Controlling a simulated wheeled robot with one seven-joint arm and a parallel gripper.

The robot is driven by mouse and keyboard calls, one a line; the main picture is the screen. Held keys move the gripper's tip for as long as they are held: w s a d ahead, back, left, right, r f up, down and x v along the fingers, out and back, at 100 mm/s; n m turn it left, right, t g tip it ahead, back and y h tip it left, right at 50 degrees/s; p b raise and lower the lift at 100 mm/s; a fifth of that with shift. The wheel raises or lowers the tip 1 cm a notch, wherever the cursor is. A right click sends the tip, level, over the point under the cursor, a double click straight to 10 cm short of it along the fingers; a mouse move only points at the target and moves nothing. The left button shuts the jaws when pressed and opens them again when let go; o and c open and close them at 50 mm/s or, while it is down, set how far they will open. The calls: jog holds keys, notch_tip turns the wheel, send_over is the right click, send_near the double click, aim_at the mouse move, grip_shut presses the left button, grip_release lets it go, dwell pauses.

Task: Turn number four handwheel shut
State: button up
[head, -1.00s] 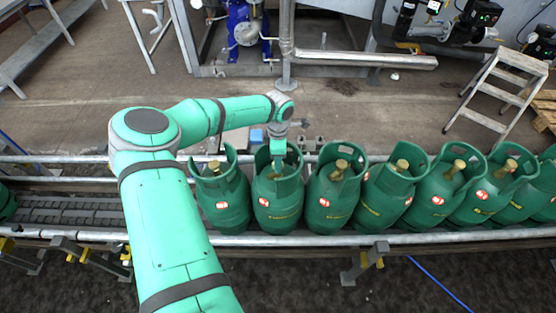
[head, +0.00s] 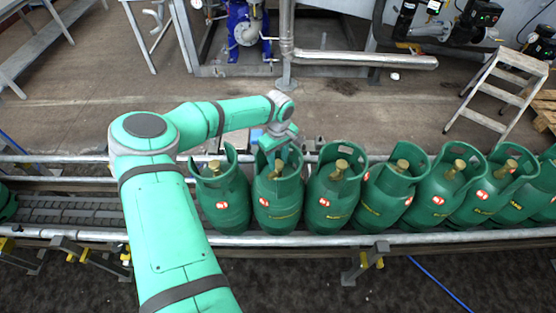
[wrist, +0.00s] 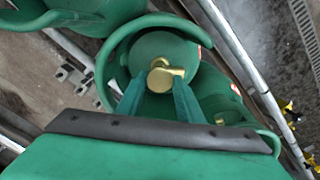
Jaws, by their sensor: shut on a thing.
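My gripper (head: 282,156) reaches down into the collar of a green gas cylinder (head: 277,207), the second from the left in the row in the head view. In the wrist view, the two green fingers of my gripper (wrist: 159,88) stand on either side of the brass handwheel (wrist: 160,78) on top of this cylinder and are shut on it. The cylinder's curved collar (wrist: 112,52) surrounds the fingers. In the head view, my gripper and the collar mostly hide this handwheel. I see no numbers that tell the cylinders apart.
Several similar cylinders stand close together on the conveyor, one (head: 224,202) just left and another (head: 332,205) just right. Metal guide rails (head: 300,240) run along the row. Bare conveyor (head: 70,215) lies to the left. A step ladder (head: 490,95) stands behind at right.

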aim_at(278, 163)
jog(key=shift+m, duration=1.6)
jog(key=o, duration=1.1)
jog(key=shift+c, duration=0.2)
notch_tip(278, 163, up, 11)
jog(key=shift+f, duration=0.1)
